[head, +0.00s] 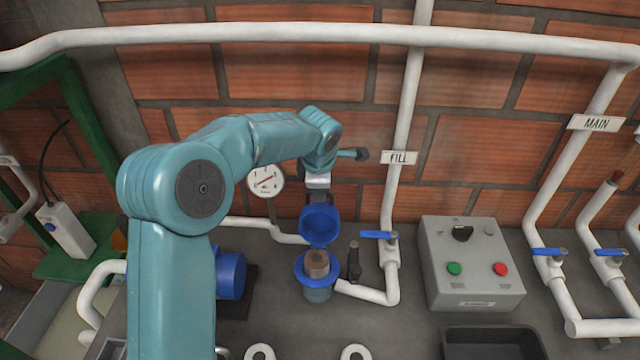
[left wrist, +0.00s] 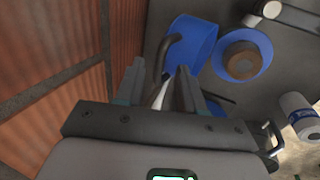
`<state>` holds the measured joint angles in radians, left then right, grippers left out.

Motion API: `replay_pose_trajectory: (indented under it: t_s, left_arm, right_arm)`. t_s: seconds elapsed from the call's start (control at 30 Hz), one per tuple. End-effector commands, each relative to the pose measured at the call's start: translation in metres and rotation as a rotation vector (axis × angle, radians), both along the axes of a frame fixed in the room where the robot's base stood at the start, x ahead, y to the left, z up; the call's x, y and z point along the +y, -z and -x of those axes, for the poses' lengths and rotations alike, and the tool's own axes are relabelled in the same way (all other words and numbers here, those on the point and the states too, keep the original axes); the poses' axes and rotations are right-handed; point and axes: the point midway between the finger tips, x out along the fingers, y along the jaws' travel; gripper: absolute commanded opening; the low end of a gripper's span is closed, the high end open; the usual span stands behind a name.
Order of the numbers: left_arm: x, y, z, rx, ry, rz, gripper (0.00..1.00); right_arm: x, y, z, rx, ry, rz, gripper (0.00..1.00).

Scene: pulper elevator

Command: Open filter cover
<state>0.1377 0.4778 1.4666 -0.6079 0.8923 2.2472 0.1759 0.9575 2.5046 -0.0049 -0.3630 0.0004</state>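The filter housing (head: 318,292) stands on the grey bench, with a blue rim and a brown filter (head: 317,262) exposed in it. Its blue cover (head: 320,224) is raised, tilted up at the wall side of the housing. My left gripper (head: 319,197) is just above and behind the cover. In the left wrist view the cover (left wrist: 197,45) lies ahead, beside the open housing (left wrist: 241,56). A dark curved handle on the cover (left wrist: 158,60) runs between the spread fingers of my left gripper (left wrist: 161,66), with gaps visible beside it. My right gripper is out of view.
A white pipe with a blue valve (head: 379,235) stands right of the housing. A grey control box (head: 470,264) with green and red buttons is further right. A blue motor (head: 230,275) is to the left. A brick wall with pipes is close behind.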

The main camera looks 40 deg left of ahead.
Motion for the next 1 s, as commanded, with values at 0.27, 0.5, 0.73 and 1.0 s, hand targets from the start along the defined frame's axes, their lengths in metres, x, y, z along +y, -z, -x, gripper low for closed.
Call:
replay_pose_trajectory:
  t_s: [0.27, 0.5, 0.73, 1.0]
  left_arm:
    - [0.0015, 0.0071, -0.0023, -0.001, 0.001, 0.000, 0.38]
    - [0.0015, 0.0068, -0.0022, -0.001, 0.001, 0.000, 0.00]
    - [0.0017, 0.0066, -0.0021, -0.001, 0.001, -0.001, 0.00]
    - [0.0020, 0.0065, -0.0020, -0.001, 0.001, -0.001, 0.00]
  right_arm:
    - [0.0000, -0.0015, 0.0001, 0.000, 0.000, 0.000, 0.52]
    - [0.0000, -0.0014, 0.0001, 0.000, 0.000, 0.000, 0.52]
    - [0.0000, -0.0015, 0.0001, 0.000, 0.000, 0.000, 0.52]
    - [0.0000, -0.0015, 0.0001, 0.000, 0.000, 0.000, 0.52]
